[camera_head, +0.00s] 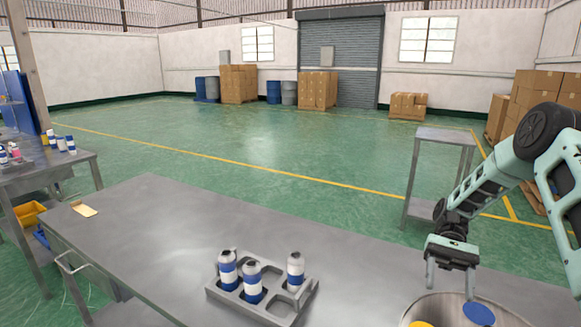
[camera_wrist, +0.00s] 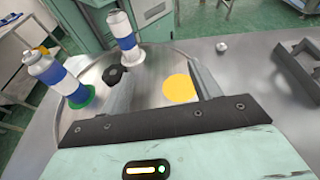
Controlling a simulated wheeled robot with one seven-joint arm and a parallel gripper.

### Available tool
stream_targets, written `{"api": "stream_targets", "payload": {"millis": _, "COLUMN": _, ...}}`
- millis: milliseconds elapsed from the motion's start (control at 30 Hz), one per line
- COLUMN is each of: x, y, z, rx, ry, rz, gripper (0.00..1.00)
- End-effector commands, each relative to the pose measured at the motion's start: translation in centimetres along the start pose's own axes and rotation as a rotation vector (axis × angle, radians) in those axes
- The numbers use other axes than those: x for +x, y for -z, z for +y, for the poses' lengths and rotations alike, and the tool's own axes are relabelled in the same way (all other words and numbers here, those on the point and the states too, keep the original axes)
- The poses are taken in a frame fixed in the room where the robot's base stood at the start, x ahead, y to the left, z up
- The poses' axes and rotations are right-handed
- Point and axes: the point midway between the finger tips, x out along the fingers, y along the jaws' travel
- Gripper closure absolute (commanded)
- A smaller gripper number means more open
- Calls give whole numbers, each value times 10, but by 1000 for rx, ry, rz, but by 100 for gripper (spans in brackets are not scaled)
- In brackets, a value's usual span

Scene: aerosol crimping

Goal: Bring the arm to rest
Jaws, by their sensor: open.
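My gripper (camera_head: 450,283) is at the right of the head view, pointing down above a round metal turntable (camera_head: 449,301). In the wrist view my gripper (camera_wrist: 164,75) has its two fingers wide apart with nothing between them. The round metal plate (camera_wrist: 150,62) lies beneath, with a yellow disc (camera_wrist: 178,89) and a black knob (camera_wrist: 113,74). A blue-and-white can (camera_wrist: 54,72) stands at a green disc on the left. Another blue-and-white can (camera_wrist: 123,34) stands near the far rim. The head view shows a blue disc (camera_head: 479,314) beside the gripper.
A grey tray (camera_head: 231,298) holds three blue-and-white cans (camera_head: 228,270) on the metal table (camera_head: 150,235). The table left of the tray is mostly clear. A small stand (camera_head: 445,134) is behind the table. A side bench (camera_head: 45,172) stands at left.

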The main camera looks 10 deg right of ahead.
Motion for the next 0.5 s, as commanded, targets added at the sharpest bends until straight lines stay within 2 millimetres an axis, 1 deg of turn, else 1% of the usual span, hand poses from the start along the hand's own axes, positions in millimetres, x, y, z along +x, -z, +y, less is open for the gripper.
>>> {"api": "stream_targets", "payload": {"millis": 33, "x": 9, "y": -16, "z": -26, "rx": -37, "ry": -70, "rz": 69, "gripper": 37}}
{"api": "stream_targets", "payload": {"millis": 100, "x": 26, "y": -33, "z": -57, "rx": -95, "ry": -150, "rz": 161, "gripper": 37}}
{"api": "stream_targets", "payload": {"millis": 167, "x": 42, "y": -48, "z": -80, "rx": -149, "ry": -219, "rz": 238, "gripper": 37}}
{"api": "stream_targets", "payload": {"millis": 200, "x": 54, "y": -58, "z": -94, "rx": -189, "ry": -263, "rz": 290, "gripper": 37}}
{"api": "stream_targets", "payload": {"millis": 267, "x": 73, "y": -73, "z": -113, "rx": -252, "ry": -329, "rz": 364, "gripper": 37}}
{"api": "stream_targets", "payload": {"millis": 333, "x": 98, "y": -90, "z": -131, "rx": -334, "ry": -403, "rz": 449, "gripper": 37}}
{"api": "stream_targets", "payload": {"millis": 400, "x": 123, "y": -106, "z": -145, "rx": -421, "ry": -475, "rz": 532, "gripper": 37}}
{"api": "stream_targets", "payload": {"millis": 467, "x": 146, "y": -120, "z": -153, "rx": -502, "ry": -535, "rz": 599, "gripper": 37}}
{"api": "stream_targets", "payload": {"millis": 500, "x": 161, "y": -128, "z": -158, "rx": -558, "ry": -573, "rz": 645, "gripper": 37}}
